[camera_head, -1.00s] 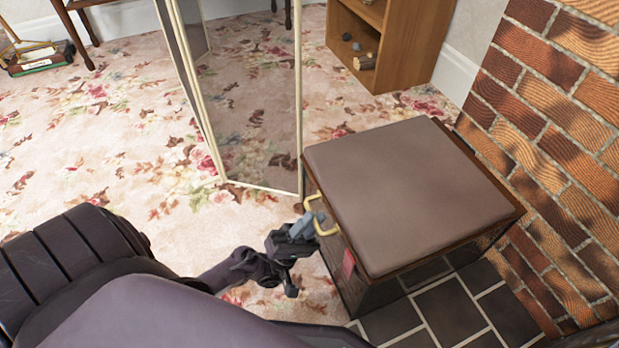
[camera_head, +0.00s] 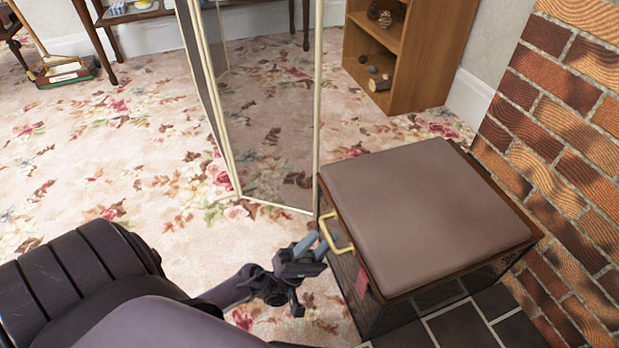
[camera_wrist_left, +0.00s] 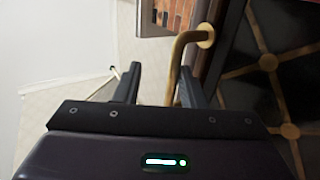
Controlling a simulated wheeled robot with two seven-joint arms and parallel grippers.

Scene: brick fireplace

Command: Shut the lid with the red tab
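A dark wooden box (camera_head: 392,317) stands by the brick wall. Its lid, topped by a brown padded cushion (camera_head: 430,215), lies down flat on it, with no gap that I can see. A red tab (camera_head: 361,283) hangs at the front edge. A brass handle (camera_head: 337,232) is on the same side, left of the tab. My left gripper (camera_head: 312,243) is at the handle. In the left wrist view its fingers (camera_wrist_left: 160,88) are apart, with the brass handle (camera_wrist_left: 180,50) between them, nearer the right finger. My right gripper is out of view.
A folding screen (camera_head: 265,120) with pale frames stands just behind the box's left corner. A wooden shelf (camera_head: 425,60) is behind. The brick wall (camera_head: 560,130) is close on the right. Floral carpet (camera_head: 110,150) is open at left.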

